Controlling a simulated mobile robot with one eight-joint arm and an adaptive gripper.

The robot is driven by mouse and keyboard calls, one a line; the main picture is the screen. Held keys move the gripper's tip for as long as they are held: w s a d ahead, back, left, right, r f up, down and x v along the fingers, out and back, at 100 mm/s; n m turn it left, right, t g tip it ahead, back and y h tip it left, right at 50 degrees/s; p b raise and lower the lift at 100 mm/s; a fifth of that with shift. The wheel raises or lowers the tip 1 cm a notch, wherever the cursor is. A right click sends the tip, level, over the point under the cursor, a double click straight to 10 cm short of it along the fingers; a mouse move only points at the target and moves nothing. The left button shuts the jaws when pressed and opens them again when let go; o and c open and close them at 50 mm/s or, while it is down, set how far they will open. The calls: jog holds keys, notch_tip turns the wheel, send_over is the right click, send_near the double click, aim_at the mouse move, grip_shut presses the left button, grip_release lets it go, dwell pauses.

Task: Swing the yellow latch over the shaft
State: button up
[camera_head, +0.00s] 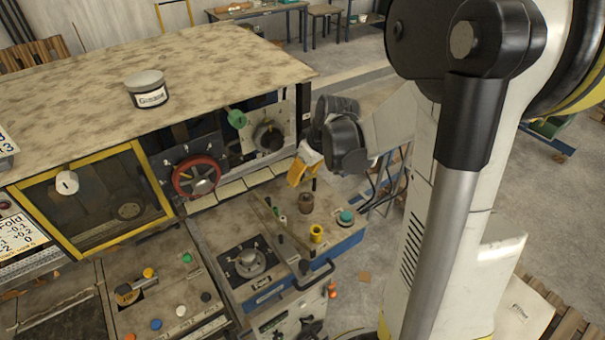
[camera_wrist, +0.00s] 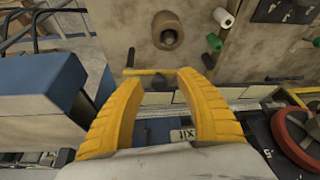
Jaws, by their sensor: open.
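A thin yellow bar (camera_wrist: 150,72), which looks like the yellow latch, lies crosswise near my fingertips in the wrist view. A small dark part (camera_wrist: 160,83) sits just beside it; I cannot tell whether this is the shaft.
A brown spool-like part (camera_head: 305,203) stands on the worktop close to my gripper, with a yellow cylinder (camera_head: 316,234) in front. A red handwheel (camera_head: 197,177) is on the left. A grease tin (camera_head: 147,88) stands on the upper top.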

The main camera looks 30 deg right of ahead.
jog(key=v, duration=1.2)
jog(key=shift+r+p, duration=0.1)
jog(key=shift+p, duration=0.35)
jog(key=shift+m, duration=0.5)
jog(key=p+x, duration=0.3)
jog(key=x, duration=0.9)
jog(key=shift+w+p, duration=0.2)
jog(key=shift+p, duration=0.15)
jog(key=shift+c, duration=0.2)
